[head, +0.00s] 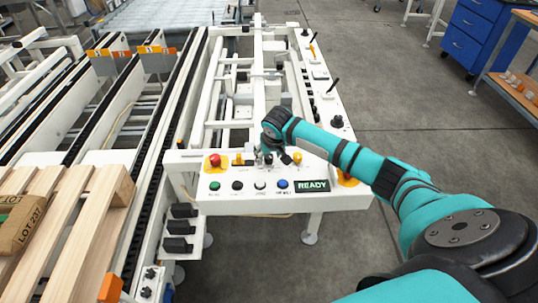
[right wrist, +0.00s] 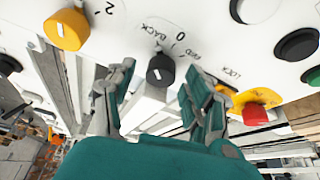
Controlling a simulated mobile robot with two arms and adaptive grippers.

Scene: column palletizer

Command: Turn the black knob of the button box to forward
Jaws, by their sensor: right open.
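The button box (head: 210,203) is a white panel at the middle of the head view. Its black knob (right wrist: 160,70) shows in the right wrist view with a short white mark on it, beside the printed words BACK, 0 and FWD. I cannot tell surely which word the mark points to. My right gripper (right wrist: 157,84) is open, with one finger on each side of the knob and visible gaps to both. In the head view the right gripper (head: 268,155) is over the back of the panel and hides most of the knob. My left gripper is not in view.
A red button (head: 215,160) on yellow is left of the gripper, and a yellow knob (right wrist: 67,28) is close to the black one. Green, black, white and blue buttons and a READY display (head: 312,186) line the front. A wooden pallet (head: 75,230) lies at left.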

